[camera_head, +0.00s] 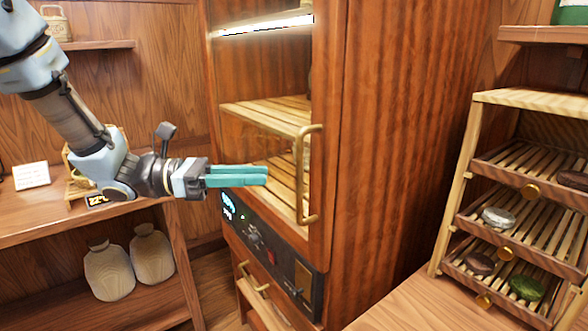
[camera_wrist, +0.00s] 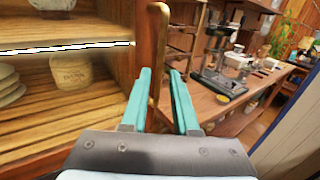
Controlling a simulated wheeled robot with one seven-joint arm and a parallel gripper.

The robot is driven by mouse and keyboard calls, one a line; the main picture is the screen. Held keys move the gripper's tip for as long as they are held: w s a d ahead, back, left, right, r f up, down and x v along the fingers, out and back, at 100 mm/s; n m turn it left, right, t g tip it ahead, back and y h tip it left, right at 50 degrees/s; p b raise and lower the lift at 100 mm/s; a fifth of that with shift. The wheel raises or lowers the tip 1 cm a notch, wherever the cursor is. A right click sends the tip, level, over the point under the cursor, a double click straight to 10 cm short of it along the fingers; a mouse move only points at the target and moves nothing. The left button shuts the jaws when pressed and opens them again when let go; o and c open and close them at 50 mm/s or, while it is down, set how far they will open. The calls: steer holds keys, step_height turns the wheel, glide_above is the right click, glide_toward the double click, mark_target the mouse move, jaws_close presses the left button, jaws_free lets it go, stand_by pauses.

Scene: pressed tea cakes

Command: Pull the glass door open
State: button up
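The glass door (camera_head: 235,143) fronts a tall wooden cabinet with slatted shelves and a light strip inside. It appears shut. Its vertical brass handle (camera_head: 312,178) is on the door's right side. The handle also shows in the wrist view (camera_wrist: 158,48), upright, ahead of my fingers and closer to the left finger. My gripper (camera_head: 266,176) has teal fingers pointing right towards the handle, apart from it in the head view. In the wrist view my gripper (camera_wrist: 160,78) is open, with a clear gap between the fingers and nothing held.
A control panel (camera_head: 258,240) and a lower drawer handle (camera_head: 252,277) sit below the door. A wooden rack (camera_head: 455,190) with tea cakes on slatted trays stands at right. A side shelf (camera_head: 35,220) with jars (camera_head: 108,270) is at left.

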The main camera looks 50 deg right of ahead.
steer(key=p+x, duration=0.2)
steer(key=x, duration=0.6)
steer(key=shift+s+d, duration=0.1)
steer(key=shift+s, duration=0.15)
steer(key=shift+c, duration=0.3)
jaws_close()
stand_by(0.8)
